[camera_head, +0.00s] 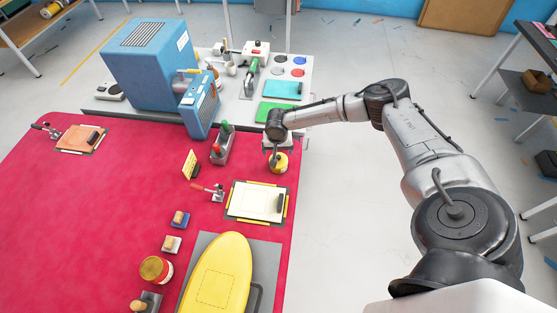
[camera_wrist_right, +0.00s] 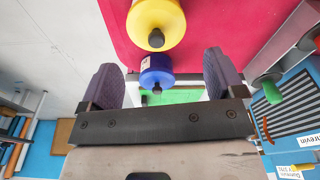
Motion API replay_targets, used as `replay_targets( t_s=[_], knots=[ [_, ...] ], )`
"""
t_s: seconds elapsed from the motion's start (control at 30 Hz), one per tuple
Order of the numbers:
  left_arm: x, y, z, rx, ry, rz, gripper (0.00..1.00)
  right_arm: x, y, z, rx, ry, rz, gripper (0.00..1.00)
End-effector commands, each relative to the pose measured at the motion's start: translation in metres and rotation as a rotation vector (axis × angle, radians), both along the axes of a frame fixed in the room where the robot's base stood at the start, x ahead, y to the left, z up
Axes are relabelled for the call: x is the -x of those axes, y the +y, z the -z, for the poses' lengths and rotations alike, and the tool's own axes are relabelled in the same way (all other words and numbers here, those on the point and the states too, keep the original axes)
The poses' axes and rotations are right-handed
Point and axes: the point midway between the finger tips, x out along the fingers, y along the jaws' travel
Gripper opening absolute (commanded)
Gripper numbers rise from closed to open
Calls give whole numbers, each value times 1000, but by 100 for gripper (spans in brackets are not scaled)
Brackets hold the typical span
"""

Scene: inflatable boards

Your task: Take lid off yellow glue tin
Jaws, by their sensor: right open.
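The yellow glue tin (camera_head: 279,166) stands at the right edge of the red table, just under my right gripper (camera_head: 274,150). In the right wrist view its yellow lid (camera_wrist_right: 175,15) with a dark round knob shows at the top, cut off by the frame edge. My right gripper (camera_wrist_right: 161,62) is open and empty, its two fingers wide apart. The yellow tin lies beyond the fingertips, not between them. A blue tin (camera_wrist_right: 157,73) shows between the fingers in this view, farther off; the arm seems to hide it in the head view. My left gripper is not seen.
A yellow board (camera_head: 219,277) lies in front, beside a red and yellow tin (camera_head: 155,268). The floor right of the table is clear.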

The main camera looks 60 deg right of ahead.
Motion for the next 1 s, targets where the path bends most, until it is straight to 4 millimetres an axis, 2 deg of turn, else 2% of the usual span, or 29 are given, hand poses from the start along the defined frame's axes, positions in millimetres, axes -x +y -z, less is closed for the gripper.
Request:
replay_targets(
  t_s=[0.27,0.6,0.97,1.0],
  knots=[
    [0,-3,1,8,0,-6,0,0,-2,15,1,1,0,88],
    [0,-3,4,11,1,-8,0,-1,-8,55,1,1,0,88],
    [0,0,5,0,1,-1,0,-1,-9,60,0,0,0,88],
    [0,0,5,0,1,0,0,-1,-9,60,0,0,0,84]
  ],
)
